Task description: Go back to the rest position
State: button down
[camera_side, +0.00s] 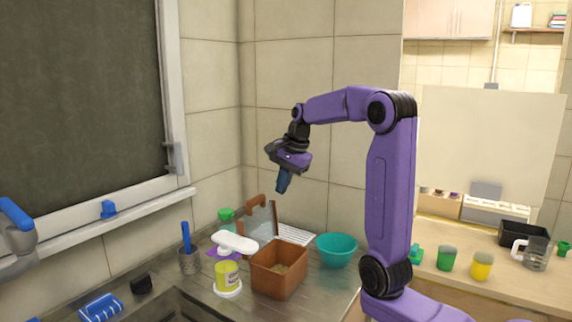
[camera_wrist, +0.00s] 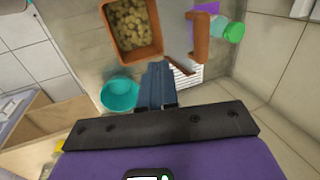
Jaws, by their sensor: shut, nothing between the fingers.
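My gripper (camera_side: 283,183) is in the air above the counter, near the tiled corner, pointing down. Its blue fingers are together and hold nothing; they also show at the middle of the wrist view (camera_wrist: 157,82). In the side view it hangs above a brown box (camera_side: 279,270) and a teal bowl (camera_side: 337,250), clear of both. My purple arm is bent, with its elbow high at the right.
On the counter stand a yellow dispenser (camera_side: 227,275) with a white top, a clear pitcher (camera_side: 262,222) with a brown handle, and a grey cup (camera_side: 189,262). A sink (camera_side: 185,307) lies in front. Green (camera_side: 447,258) and yellow (camera_side: 482,265) cups stand at the right.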

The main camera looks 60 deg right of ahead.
jog(key=w+v, duration=0.1)
jog(key=v, duration=0.5)
jog(key=s+a+f+n+g+y, duration=0.1)
jog(key=s+a+f+n, duration=0.25)
jog(key=a+n, duration=0.45)
jog(key=s+a+f+n+g, duration=0.1)
jog(key=s+a+f+n, duration=0.2)
jog(key=a+f+n, duration=0.5)
jog(key=s+a+f+n, duration=0.2)
jog(key=s+n, duration=0.2)
jog(key=s, duration=0.3)
jog(key=s+a+f+n+g, duration=0.1)
jog(key=s+a+n, duration=0.1)
jog(key=s+n, duration=0.3)
jog(key=s+a+f+n, duration=0.2)
jog(key=s+n, duration=0.3)
jog(key=s, duration=0.4)
jog(key=shift+a+f+h, duration=0.35)
jog(key=shift+h, duration=0.05)
